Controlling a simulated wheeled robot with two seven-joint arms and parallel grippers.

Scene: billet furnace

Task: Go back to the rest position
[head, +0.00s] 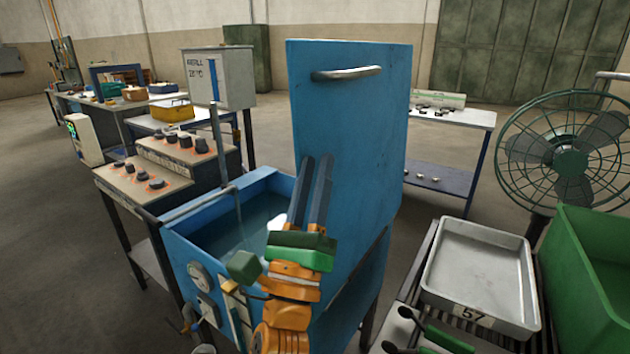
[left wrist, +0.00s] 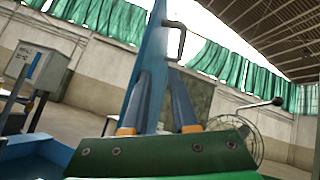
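My left gripper (head: 317,163) reaches up from the bottom middle in the head view, over the right part of a blue water tank (head: 181,247). Its two dark fingers point up in front of a tall blue panel (head: 348,120) with a metal handle. The left wrist view shows the fingers (left wrist: 161,78) apart, with no held object visible between them. Whether a finger touches the panel is unclear. My right gripper is in neither view.
A grey tray (head: 478,315) marked 57, a green bin (head: 583,290) and a fan (head: 566,160) stand at right. A bench (head: 150,200) with several dark pieces is at left. Open floor shows beyond the benches.

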